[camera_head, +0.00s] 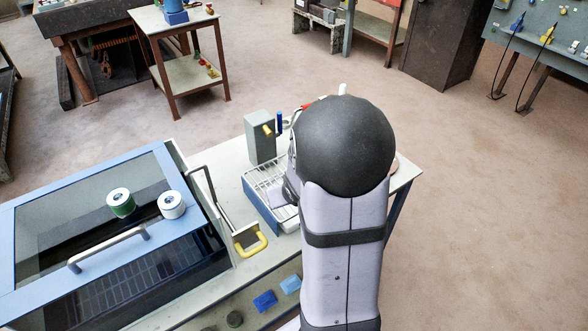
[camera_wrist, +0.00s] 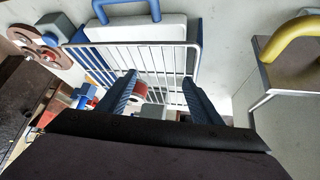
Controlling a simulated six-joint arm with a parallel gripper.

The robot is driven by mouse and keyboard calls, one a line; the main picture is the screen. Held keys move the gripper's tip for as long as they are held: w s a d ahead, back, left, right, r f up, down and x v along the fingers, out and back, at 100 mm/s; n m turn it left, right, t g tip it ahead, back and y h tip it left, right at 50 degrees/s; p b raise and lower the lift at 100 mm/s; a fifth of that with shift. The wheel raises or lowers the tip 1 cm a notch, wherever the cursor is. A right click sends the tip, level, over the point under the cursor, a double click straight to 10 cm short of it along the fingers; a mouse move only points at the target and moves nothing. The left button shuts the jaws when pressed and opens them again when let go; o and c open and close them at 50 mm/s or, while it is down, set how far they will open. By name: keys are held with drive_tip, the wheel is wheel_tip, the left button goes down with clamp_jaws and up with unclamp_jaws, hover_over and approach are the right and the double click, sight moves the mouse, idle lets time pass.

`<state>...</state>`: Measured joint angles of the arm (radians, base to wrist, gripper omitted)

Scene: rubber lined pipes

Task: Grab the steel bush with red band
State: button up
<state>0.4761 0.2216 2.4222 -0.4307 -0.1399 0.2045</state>
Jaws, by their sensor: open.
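My gripper (camera_wrist: 160,77) is open in the wrist view, with its two dark fingers apart above a white wire rack (camera_wrist: 155,56). A small pale round part with red on it (camera_wrist: 139,90) shows beside the left finger and is partly covered by it. It may be the steel bush with red band, but its outline is too small and hidden to be sure. Nothing is clearly held between the fingers. In the head view my arm hides the gripper and most of what lies under it.
The wire rack sits in a blue tray (camera_head: 262,205) beside a grey box (camera_head: 260,137). A yellow handle (camera_head: 250,243) and a glass-lidded blue case (camera_head: 100,205) stand left. A blue-handled white box (camera_wrist: 135,27) and a brown wheel (camera_wrist: 35,45) lie around the rack.

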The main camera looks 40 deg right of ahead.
drive_tip(key=shift+w+d+f+t, duration=0.35)
drive_tip(key=shift+w+f+t, duration=0.15)
drive_tip(key=shift+w+t, duration=0.25)
drive_tip(key=shift+w+d+m+t, duration=0.35)
drive_tip(key=shift+d+t, duration=0.2)
drive_tip(key=shift+t, duration=0.3)
drive_tip(key=shift+d+r+m+t+h, duration=0.25)
drive_tip(key=shift+d+m+t+h, duration=0.1)
drive_tip(key=shift+d+t+h, duration=0.3)
drive_tip(key=shift+s+d+r+m+t+h, duration=0.35)
drive_tip(key=shift+d+r+t+h, duration=0.3)
drive_tip(key=shift+d, duration=0.25)
drive_tip(key=shift+b+x, duration=1)
drive_tip(key=shift+b, duration=0.25)
drive_tip(key=shift+w, duration=0.15)
